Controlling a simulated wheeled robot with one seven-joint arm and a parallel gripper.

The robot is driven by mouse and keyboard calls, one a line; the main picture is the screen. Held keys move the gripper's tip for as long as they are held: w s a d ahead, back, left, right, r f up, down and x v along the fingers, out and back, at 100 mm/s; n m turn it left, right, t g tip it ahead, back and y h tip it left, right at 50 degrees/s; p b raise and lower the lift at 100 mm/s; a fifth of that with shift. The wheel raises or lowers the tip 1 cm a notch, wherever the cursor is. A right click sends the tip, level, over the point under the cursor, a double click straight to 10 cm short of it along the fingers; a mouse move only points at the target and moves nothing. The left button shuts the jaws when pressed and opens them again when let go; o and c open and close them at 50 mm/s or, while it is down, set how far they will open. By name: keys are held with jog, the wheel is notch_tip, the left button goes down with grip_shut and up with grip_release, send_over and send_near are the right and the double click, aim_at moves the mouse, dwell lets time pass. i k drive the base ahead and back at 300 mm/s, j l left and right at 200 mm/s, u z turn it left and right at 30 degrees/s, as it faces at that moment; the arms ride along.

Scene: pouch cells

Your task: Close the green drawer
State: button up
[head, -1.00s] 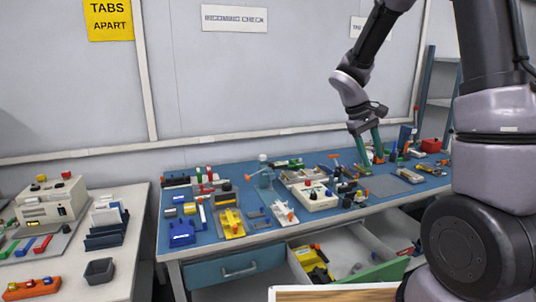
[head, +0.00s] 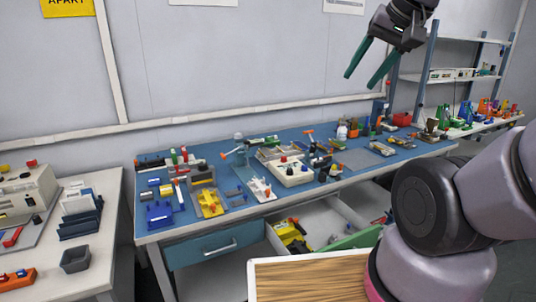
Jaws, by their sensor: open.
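The green drawer (head: 357,241) stands pulled out from under the blue-topped bench, to the right of a shut blue drawer. Its green front faces me, and its right end is partly hidden by my arm. Inside it lie a yellow item (head: 292,236) and a few small parts. My gripper (head: 361,82) has two green fingers spread apart. It is open and empty, high above the back right of the bench, well apart from the drawer.
The blue drawer (head: 216,247) is shut. The bench top (head: 225,220) carries many tools and fixtures. A wooden board (head: 310,281) is low in front of the green drawer. A white table (head: 105,245) stands left; shelves (head: 462,77) stand right.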

aim_at(320, 218)
jog(key=k+j+z, duration=0.2)
jog(key=j+z, duration=0.2)
jog(key=k+j+z, duration=0.2)
jog(key=z, duration=0.2)
jog(key=j, duration=0.1)
